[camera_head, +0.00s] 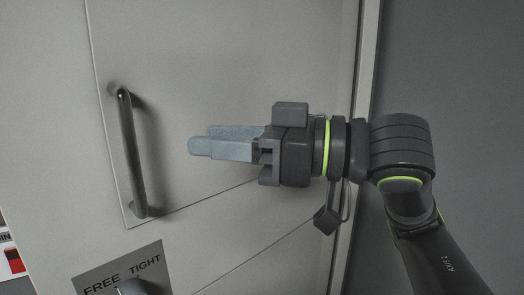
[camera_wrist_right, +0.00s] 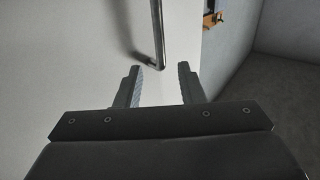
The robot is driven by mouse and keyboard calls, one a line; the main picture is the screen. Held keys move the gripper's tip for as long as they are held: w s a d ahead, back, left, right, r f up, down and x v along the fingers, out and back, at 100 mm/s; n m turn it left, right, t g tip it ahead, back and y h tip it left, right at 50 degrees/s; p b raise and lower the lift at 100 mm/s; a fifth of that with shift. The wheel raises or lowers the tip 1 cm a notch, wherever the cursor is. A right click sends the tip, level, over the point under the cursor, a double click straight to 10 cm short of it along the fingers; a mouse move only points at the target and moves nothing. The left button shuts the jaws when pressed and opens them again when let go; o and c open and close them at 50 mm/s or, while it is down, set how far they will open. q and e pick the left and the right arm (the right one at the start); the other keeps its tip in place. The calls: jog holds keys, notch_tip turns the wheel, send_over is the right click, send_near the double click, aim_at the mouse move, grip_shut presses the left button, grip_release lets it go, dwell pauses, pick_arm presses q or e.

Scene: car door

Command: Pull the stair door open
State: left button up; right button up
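The pale grey door (camera_head: 230,60) fills most of the head view. Its dark vertical bar handle (camera_head: 131,150) is at the left of a flat panel, fixed at top and bottom. My right gripper (camera_head: 195,144) reaches in from the right, its fingers pointing left at the handle with a clear gap between. In the right wrist view the two fingers (camera_wrist_right: 161,82) are spread apart with nothing between them. The handle's end (camera_wrist_right: 159,50) shows just beyond the fingertips there. My left gripper is in neither view.
A red and white label (camera_head: 12,258) is at the lower left. The door frame edge (camera_head: 364,80) and a grey wall (camera_head: 455,70) are at the right.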

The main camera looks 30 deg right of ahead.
pick_arm(q)
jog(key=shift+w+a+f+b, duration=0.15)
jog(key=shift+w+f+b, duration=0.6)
jog(key=shift+b, duration=0.45)
pick_arm(e)
jog(key=shift+v, duration=2.35)
jog(key=shift+c, duration=0.2)
